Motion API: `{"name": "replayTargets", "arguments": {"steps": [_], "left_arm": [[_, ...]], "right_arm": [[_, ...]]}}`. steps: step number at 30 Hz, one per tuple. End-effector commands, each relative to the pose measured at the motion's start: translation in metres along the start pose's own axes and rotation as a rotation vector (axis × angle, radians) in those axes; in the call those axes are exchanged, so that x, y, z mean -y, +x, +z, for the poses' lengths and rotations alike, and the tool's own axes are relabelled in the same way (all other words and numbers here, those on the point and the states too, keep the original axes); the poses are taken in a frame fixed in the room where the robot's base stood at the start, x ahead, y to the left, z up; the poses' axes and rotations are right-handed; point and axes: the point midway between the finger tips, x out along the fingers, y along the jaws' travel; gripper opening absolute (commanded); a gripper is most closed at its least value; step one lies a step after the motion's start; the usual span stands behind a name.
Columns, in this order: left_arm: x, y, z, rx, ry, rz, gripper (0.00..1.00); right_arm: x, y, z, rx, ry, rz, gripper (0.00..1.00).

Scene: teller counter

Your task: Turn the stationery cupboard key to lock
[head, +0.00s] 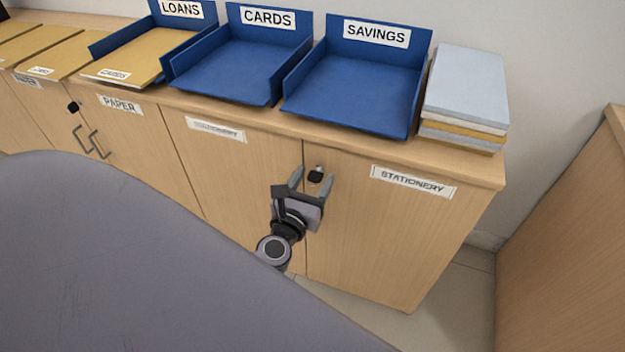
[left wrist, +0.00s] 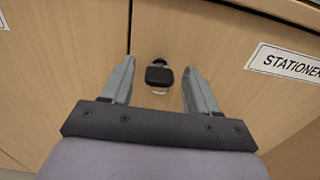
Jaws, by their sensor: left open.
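The stationery cupboard key (head: 316,176) has a black head and sits in a lock near the top edge of the right-hand stationery door (head: 375,230), beside the seam between the two doors. My left gripper (head: 312,180) is open, with one finger on each side of the key. In the left wrist view the key (left wrist: 159,75) shows between the fingertips of my left gripper (left wrist: 160,80), with a gap on both sides. I cannot tell whether the fingers reach around its head in depth. My right gripper is not in view.
Blue trays marked LOANS, CARDS (head: 235,70) and SAVINGS (head: 355,90) stand on the cupboard top, with a paper stack (head: 465,90) at the right end. The paper cupboard (head: 130,125) has its own key (head: 73,107) at the left. A wooden unit (head: 570,220) stands at the right.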

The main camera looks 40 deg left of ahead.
Motion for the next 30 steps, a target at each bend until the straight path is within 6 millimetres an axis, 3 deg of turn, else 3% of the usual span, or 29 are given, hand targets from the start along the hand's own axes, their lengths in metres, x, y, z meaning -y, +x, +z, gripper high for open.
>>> {"name": "replayTargets", "arguments": {"steps": [8,13,23,30], "left_arm": [[0.000,0.001,0.000,-0.001,-0.001,0.000,0.60],[0.000,0.001,0.000,-0.001,-0.001,0.000,0.04],[0.000,0.001,-0.001,0.000,-0.030,0.000,0.04],[0.000,0.001,-0.002,0.000,-0.156,0.000,0.04]], "right_arm": [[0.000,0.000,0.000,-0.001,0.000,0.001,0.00],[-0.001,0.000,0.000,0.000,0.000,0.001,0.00],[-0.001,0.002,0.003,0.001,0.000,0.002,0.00],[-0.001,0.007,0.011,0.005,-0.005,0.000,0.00]]}}
